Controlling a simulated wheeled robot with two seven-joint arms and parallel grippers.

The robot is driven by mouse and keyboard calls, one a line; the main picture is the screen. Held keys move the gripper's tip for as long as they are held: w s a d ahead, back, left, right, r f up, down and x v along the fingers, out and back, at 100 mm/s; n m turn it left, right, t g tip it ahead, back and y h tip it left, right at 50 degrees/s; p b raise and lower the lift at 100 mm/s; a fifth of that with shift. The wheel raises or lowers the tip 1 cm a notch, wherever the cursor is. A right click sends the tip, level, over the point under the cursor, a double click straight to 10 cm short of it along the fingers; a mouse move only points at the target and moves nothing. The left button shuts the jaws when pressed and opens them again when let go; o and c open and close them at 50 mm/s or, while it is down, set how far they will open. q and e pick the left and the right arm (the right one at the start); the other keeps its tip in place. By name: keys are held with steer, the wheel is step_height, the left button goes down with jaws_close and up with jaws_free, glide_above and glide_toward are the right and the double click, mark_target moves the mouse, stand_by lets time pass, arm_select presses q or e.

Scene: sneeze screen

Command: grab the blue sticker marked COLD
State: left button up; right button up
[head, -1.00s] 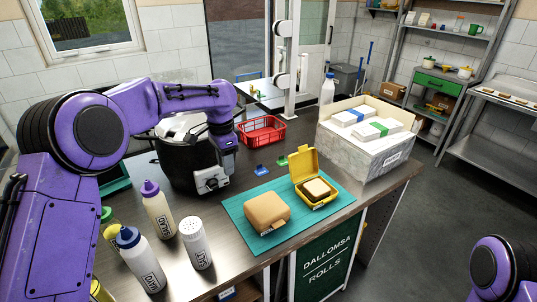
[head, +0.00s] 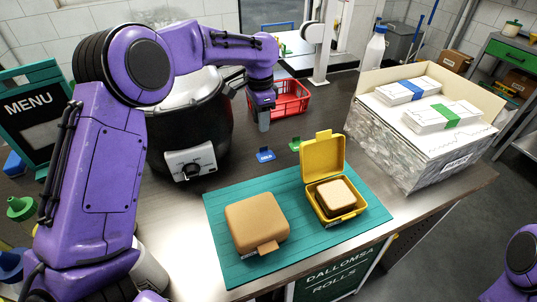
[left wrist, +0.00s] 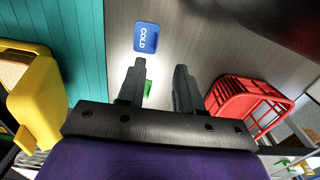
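The blue sticker (head: 265,155) lies flat on the steel counter between the black pot and the teal mat. In the left wrist view the blue sticker (left wrist: 146,37) shows the word COLD and lies beyond the fingertips, slightly left of the gap. My left gripper (head: 264,122) hangs above the counter, behind the blue sticker in the head view. In the left wrist view my left gripper (left wrist: 159,67) has its two fingers apart with nothing held between them. My right gripper is not in view; only a purple part of my right arm shows at the lower right.
A green sticker (head: 295,144) lies right of the blue one. A red basket (head: 292,98) stands behind the gripper, and a black pot (head: 190,125) stands left. An open yellow box (head: 322,160) and a tan box (head: 256,220) sit on the teal mat (head: 225,258).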

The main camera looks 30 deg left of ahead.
mark_target(263, 148)
arm_select(q)
steer(key=f, duration=0.3)
steer(key=f+p, duration=0.1)
steer(key=f, duration=0.2)
steer(key=f+p, duration=0.1)
steer(key=f, duration=0.2)
steer(key=shift+s+d+f, duration=0.1)
steer(key=shift+s+d, duration=0.2)
steer(key=shift+f, duration=0.2)
jaws_close()
